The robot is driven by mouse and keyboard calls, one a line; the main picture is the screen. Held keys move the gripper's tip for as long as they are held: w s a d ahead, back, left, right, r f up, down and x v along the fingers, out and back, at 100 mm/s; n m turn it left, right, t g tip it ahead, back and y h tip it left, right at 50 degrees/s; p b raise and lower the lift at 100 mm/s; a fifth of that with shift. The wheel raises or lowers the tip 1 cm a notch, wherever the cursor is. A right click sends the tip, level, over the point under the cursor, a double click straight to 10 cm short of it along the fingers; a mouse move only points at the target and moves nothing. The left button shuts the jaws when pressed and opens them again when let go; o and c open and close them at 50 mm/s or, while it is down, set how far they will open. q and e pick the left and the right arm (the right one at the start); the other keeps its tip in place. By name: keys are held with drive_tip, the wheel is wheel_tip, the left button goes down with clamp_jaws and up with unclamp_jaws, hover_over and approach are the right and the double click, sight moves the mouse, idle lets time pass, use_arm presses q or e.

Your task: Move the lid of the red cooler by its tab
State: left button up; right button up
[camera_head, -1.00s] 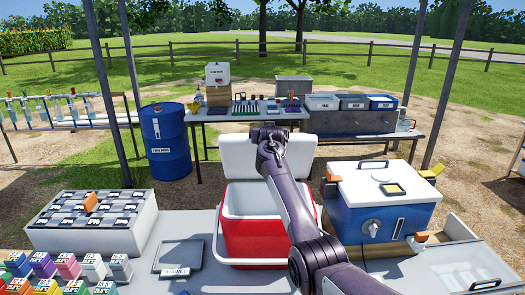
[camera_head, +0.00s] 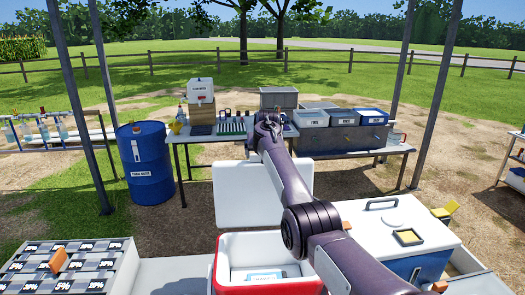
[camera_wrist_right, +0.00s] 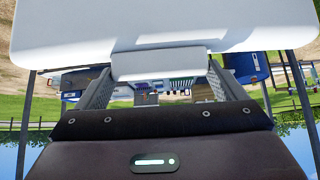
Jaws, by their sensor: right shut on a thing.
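The red cooler (camera_head: 228,289) stands open at the bottom middle of the head view, with a white rim and a labelled item inside. Its white lid (camera_head: 235,195) is upright behind the opening. I cannot tell if its lower edge touches the cooler. My right gripper (camera_head: 268,125) is at the lid's top, its fingertips mostly hidden by my arm. In the right wrist view the lid (camera_wrist_right: 70,25) fills the top, and the gripper (camera_wrist_right: 158,78) is shut on its white tab (camera_wrist_right: 160,62), one finger on each side. My left gripper is not in view.
A blue cooler with a white lid (camera_head: 375,228) stands close on the right. A grey rack (camera_head: 120,262) is at the lower left. A blue barrel (camera_head: 147,170) and a back table with bins (camera_head: 345,135) stand behind. Open ground lies between the coolers and the back table.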

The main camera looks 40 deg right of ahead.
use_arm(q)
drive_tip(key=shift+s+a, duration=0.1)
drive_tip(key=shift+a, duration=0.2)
use_arm(e)
drive_tip(key=shift+s+a+f, duration=0.15)
drive_tip(key=shift+a+f, duration=0.05)
drive_tip(key=shift+f, duration=0.2)
drive_tip(key=o, duration=1.1)
drive_tip(key=shift+d+r, duration=0.1)
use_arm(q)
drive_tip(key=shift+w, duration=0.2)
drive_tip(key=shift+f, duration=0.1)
use_arm(e)
drive_tip(key=shift+r, duration=0.15)
drive_tip(key=shift+s+a+r+b, duration=0.2)
drive_tip(key=shift+s+r+b, duration=0.1)
drive_tip(key=shift+r+b, duration=0.25)
use_arm(q)
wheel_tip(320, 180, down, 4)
drive_tip(key=b, duration=0.3)
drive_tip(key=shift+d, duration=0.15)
use_arm(e)
drive_tip(key=v, duration=0.6)
drive_tip(key=shift+a, duration=0.15)
